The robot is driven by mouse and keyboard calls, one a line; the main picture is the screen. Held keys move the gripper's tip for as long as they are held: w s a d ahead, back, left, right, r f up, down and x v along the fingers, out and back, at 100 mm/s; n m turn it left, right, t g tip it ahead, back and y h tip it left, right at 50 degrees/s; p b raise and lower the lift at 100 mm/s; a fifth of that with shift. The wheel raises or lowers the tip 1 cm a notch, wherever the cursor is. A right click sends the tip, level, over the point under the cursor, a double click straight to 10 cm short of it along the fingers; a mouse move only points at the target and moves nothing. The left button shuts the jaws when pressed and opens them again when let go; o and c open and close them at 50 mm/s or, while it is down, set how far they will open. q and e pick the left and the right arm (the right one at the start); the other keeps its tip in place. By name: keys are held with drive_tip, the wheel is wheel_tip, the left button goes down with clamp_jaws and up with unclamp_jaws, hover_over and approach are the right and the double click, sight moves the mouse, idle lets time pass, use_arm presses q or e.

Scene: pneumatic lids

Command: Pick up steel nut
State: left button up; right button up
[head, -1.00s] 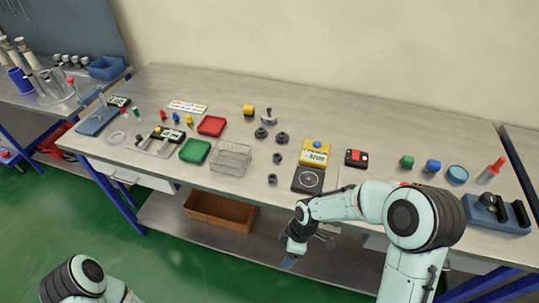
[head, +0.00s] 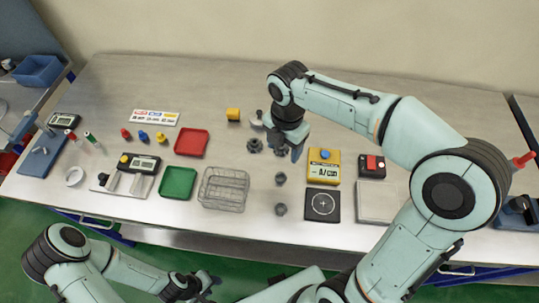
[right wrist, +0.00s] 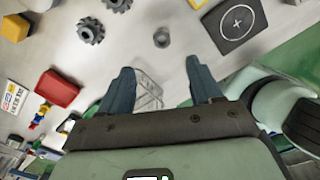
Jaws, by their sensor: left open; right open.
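Two small dark-grey nut-like pieces stand on the table in the head view, a rear one (head: 280,179) and a front one (head: 281,209), left of the scale. I cannot tell for sure which is the steel nut. The right wrist view shows one grey hexagonal nut (right wrist: 162,38) with a hole, beyond my fingertips. My right gripper (head: 284,150) hangs over the table behind these pieces, beside the dark gears. Its two fingers (right wrist: 160,68) are open and empty. My left gripper (head: 205,284) is low at the front, off the table, open.
Dark gears (right wrist: 90,30) lie close to the right gripper. A wire basket (head: 223,188), green tray (head: 178,183) and red tray (head: 191,143) lie left.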

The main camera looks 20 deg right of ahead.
hover_over(281, 176)
drive_tip(key=f, duration=0.5)
drive_tip(key=f+b, duration=0.1)
drive_tip(key=f, duration=0.1)
drive_tip(key=shift+s+d+f, duration=0.25)
drive_tip(key=shift+f, duration=0.05)
drive_tip(key=f, duration=0.5)
drive_tip(key=shift+w+a+f, duration=0.15)
drive_tip(key=shift+w+f, duration=0.1)
drive_tip(key=shift+f, duration=0.1)
use_arm(q)
drive_tip(key=shift+s+f, duration=0.85)
drive_tip(key=shift+s, duration=0.2)
use_arm(e)
drive_tip(key=c, duration=1.2)
